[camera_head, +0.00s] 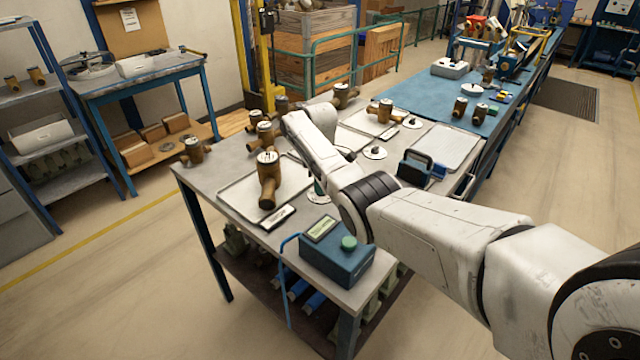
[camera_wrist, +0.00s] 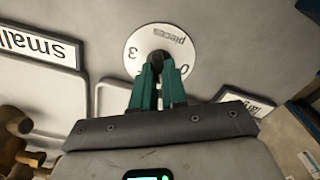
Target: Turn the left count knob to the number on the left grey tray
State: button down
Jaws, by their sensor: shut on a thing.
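The left count knob (camera_wrist: 158,57) is a small dark knob on a round white dial (camera_wrist: 139,40) marked "pieces". The digits 3 and 0 show; the pointer and other digits are hidden by my fingers. My gripper (camera_wrist: 159,66) has its green fingers shut on the knob from above. In the head view, my arm partly covers the dial (camera_head: 318,199). The left grey tray (camera_head: 235,198) stands left of it. One brass meter (camera_head: 268,180) with a white top clearly stands on this tray. A "small" label (camera_head: 278,217) lies in front; it also shows in the wrist view (camera_wrist: 40,45).
A blue box with a green button (camera_head: 337,255) stands at the bench's near corner. Other brass meters (camera_head: 194,151) stand behind the tray. A second dial (camera_head: 375,153) and a right tray (camera_head: 445,148) lie farther along, with a dark-handled blue device (camera_head: 414,167) between.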

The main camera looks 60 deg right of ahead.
jog(key=c, duration=1.2)
grip_release()
jog(key=shift+o, duration=0.2)
notch_tip(320, 180, up, 11)
jog(key=shift+f+b, duration=0.15)
jog(key=shift+b, duration=0.3)
